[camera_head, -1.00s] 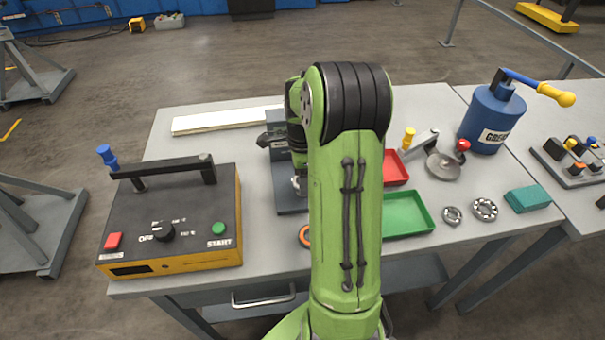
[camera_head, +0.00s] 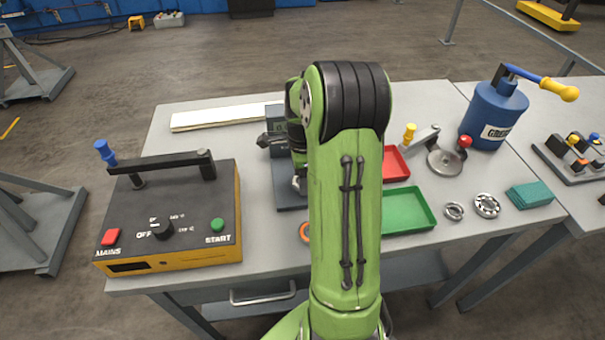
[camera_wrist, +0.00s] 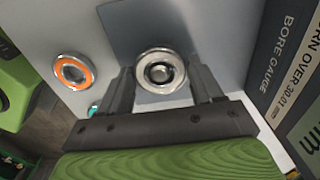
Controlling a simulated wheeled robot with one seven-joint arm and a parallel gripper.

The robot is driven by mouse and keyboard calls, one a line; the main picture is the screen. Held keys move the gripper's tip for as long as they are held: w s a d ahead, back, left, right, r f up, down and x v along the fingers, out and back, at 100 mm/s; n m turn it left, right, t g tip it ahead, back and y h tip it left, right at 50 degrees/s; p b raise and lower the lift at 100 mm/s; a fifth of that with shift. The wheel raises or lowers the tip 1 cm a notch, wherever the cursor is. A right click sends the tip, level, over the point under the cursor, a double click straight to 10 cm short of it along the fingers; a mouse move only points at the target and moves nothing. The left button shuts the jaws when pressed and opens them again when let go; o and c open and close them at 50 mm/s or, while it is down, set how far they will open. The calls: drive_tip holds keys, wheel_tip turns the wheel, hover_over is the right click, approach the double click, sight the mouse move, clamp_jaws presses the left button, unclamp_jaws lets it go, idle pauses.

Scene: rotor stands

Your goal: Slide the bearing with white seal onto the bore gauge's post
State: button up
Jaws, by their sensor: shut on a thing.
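In the wrist view my gripper (camera_wrist: 160,85) is shut on a metal bearing with a pale seal ring (camera_wrist: 145,83), held between its fingertips. A round grey post end (camera_wrist: 160,72) shows inside the bearing's bore, over the dark base plate. I cannot tell how far the bearing sits down around the post. The bore gauge (camera_wrist: 282,68) stands at the right with its lettered face. In the head view the bore gauge (camera_head: 275,122) and its base (camera_head: 289,196) show left of my arm, which hides most of my gripper and the held bearing.
An orange-sealed bearing (camera_wrist: 72,72) lies left of the gripper. A heater box (camera_head: 170,215) stands at the left. Green (camera_head: 408,212) and red (camera_head: 397,166) trays, two bearings (camera_head: 454,211) (camera_head: 486,205), a teal block (camera_head: 530,195) and a grease can (camera_head: 494,115) are at the right.

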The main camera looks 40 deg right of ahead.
drive_tip(key=shift+f+b, duration=0.35)
drive_tip(key=shift+f, duration=0.2)
drive_tip(key=o, duration=1)
drive_tip(key=shift+o, duration=0.7)
drive_tip(key=shift+r, duration=0.1)
drive_tip(key=shift+r+p, duration=3.8)
drive_tip(key=shift+r, duration=0.7)
